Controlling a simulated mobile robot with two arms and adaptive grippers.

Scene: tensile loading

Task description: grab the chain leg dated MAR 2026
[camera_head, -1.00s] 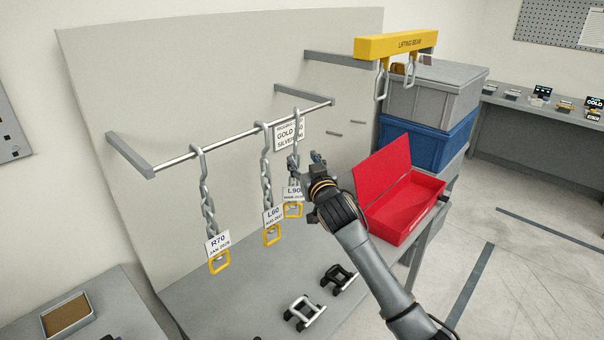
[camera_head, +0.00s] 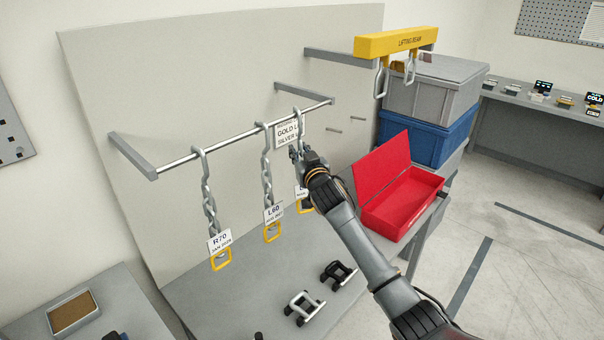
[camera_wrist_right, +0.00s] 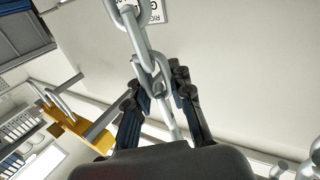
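Three grey chain legs with white tags and yellow end links hang from a rail (camera_head: 235,140). The left one (camera_head: 209,200) is tagged R70, apparently JAN 2028. The middle one (camera_head: 267,180) is tagged L60, apparently AUG 2027. The right one (camera_head: 297,122) has a tag (camera_head: 301,193) mostly hidden by my arm; its second line seems to start with MAR. My right gripper (camera_head: 302,157) is at this right chain. In the right wrist view its open fingers (camera_wrist_right: 158,88) stand either side of a chain link (camera_wrist_right: 153,66), with gaps visible. My left gripper is out of view.
An open red box (camera_head: 400,205) stands right of my right arm. A yellow lifting beam (camera_head: 395,44) hangs behind it, before stacked crates (camera_head: 430,95). A silver shackle (camera_head: 303,308) and a black one (camera_head: 338,275) lie on the grey bench. A gold/silver sign (camera_head: 287,133) is behind the right chain.

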